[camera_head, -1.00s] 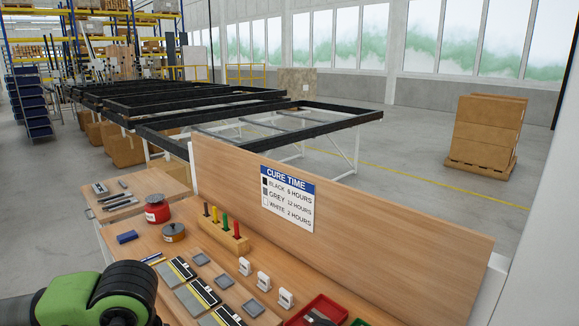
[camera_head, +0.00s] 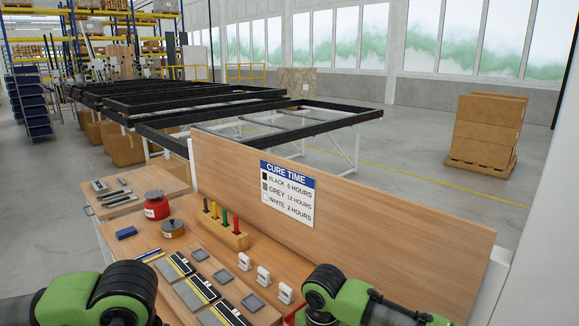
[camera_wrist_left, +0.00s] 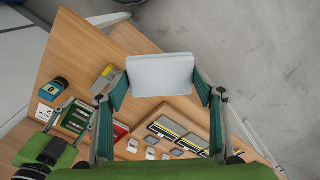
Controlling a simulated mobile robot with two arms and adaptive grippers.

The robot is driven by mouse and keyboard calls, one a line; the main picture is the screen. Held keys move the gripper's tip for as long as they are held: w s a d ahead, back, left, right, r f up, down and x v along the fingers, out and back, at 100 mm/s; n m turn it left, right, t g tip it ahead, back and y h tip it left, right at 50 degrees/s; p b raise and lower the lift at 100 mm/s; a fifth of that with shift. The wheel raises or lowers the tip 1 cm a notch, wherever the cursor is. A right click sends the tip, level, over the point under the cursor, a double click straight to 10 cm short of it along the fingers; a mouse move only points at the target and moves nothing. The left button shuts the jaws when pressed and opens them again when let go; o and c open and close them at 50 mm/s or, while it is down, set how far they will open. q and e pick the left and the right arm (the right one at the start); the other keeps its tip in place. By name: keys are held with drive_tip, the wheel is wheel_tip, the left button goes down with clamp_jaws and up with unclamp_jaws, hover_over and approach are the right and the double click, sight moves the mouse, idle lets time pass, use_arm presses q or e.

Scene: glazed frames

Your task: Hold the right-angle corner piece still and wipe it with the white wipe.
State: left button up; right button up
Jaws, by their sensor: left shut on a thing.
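In the left wrist view a pale white folded pad, which looks like the white wipe (camera_wrist_left: 160,74), is gripped between the teal fingers of my left gripper (camera_wrist_left: 161,92). It is held flat above the bench and the floor's edge. My right gripper (camera_wrist_left: 74,122) shows small at the lower left of that view, over or beside a green tray; whether it holds anything is not clear. In the head view only the green links of my arms show at the bottom, with both grippers out of frame. I cannot make out the right-angle corner piece in either view.
A red tray (camera_wrist_left: 120,131) lies near my right gripper. An upright board with a cure-time sign backs the bench.

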wheel_tip(320, 180, down, 10)
drive_tip(key=b, duration=0.9)
drive_tip(key=shift+r, duration=0.25)
drive_tip(key=shift+r, duration=0.1)
drive_tip(key=c, duration=1.1)
drive_tip(key=shift+c, duration=0.2)
